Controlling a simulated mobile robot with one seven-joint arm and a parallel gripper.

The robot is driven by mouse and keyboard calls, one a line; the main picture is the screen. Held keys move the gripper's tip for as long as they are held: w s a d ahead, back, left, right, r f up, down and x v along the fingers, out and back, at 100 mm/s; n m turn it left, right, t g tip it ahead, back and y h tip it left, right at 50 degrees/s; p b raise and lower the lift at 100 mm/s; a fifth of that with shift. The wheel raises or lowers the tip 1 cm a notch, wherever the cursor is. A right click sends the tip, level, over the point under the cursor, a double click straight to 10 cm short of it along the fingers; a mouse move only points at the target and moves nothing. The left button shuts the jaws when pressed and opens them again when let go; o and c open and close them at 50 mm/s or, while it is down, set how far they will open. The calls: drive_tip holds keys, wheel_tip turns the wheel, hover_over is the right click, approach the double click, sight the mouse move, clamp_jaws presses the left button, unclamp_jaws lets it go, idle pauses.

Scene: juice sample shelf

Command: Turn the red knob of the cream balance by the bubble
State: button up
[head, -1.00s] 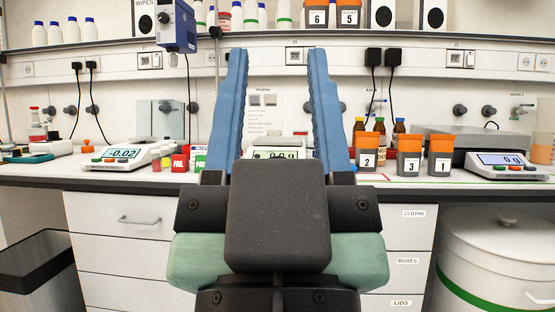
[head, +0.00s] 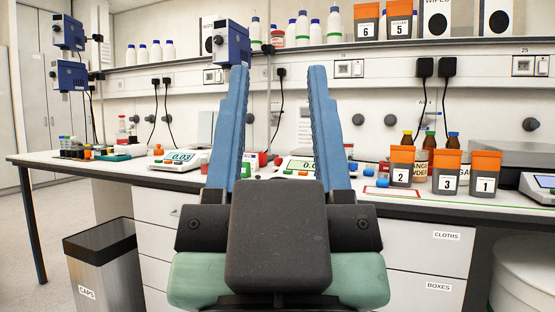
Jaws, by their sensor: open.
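A pale balance (head: 183,158) reading 0.03 stands on the bench left of my gripper, partly hidden by its left finger. A second pale balance (head: 300,166) with a greenish display shows between the fingers, its lower part hidden. A third balance (head: 540,184) is cut off at the right edge. I cannot tell which is the knob, and no bubble can be made out. My gripper (head: 278,72) is open and empty, fingers pointing up in front of the bench.
Orange-lidded grey tubs numbered 2 (head: 401,166), 3 (head: 447,173) and 1 (head: 485,174) stand right of the gripper, brown bottles behind. A shelf (head: 350,53) with bottles runs above. A bin (head: 105,262) stands at lower left beside free floor.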

idle(0.7)
wheel_tip(320, 180, up, 40)
drive_tip(key=p, duration=3.9)
drive_tip(key=shift+p, duration=0.4)
drive_tip(key=shift+f, duration=0.1)
